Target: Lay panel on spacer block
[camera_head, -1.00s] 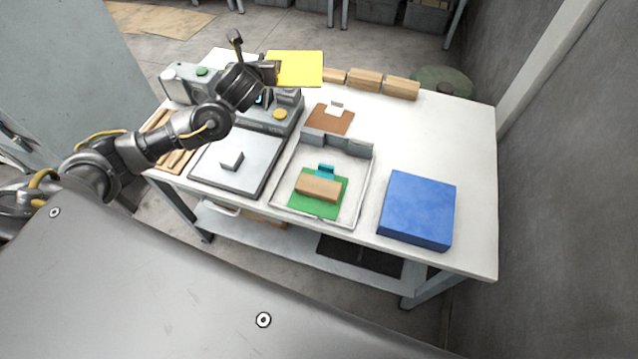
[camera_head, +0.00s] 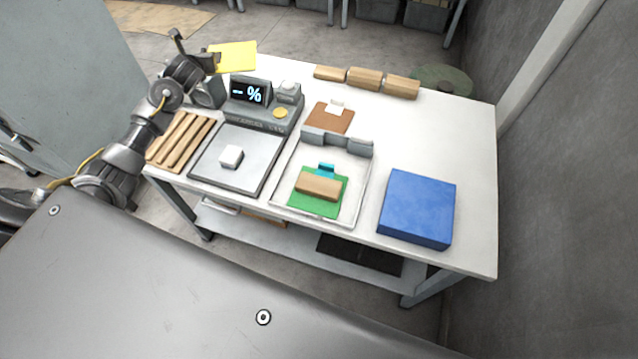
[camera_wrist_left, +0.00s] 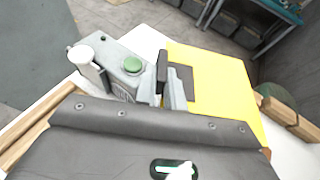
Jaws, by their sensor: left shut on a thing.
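The yellow panel (camera_head: 236,56) is held up in the air beyond the far left of the table. My left gripper (camera_head: 214,62) is shut on its left edge. In the left wrist view the panel (camera_wrist_left: 215,92) spreads to the right of the gripper (camera_wrist_left: 174,82), whose fingers clamp its near-left edge. The large blue block (camera_head: 418,208) lies flat on the table at the right front, with nothing on top. Several smaller wooden blocks also stand about, and I cannot tell by looking which block is called the spacer. My right gripper is not in view.
A grey device with a display (camera_head: 250,92) and plate (camera_head: 236,160) stands at the left, beside a slatted wooden rack (camera_head: 180,139). A tray (camera_head: 362,195) holds a green pad (camera_head: 305,205). Wooden blocks (camera_head: 364,78) line the back edge.

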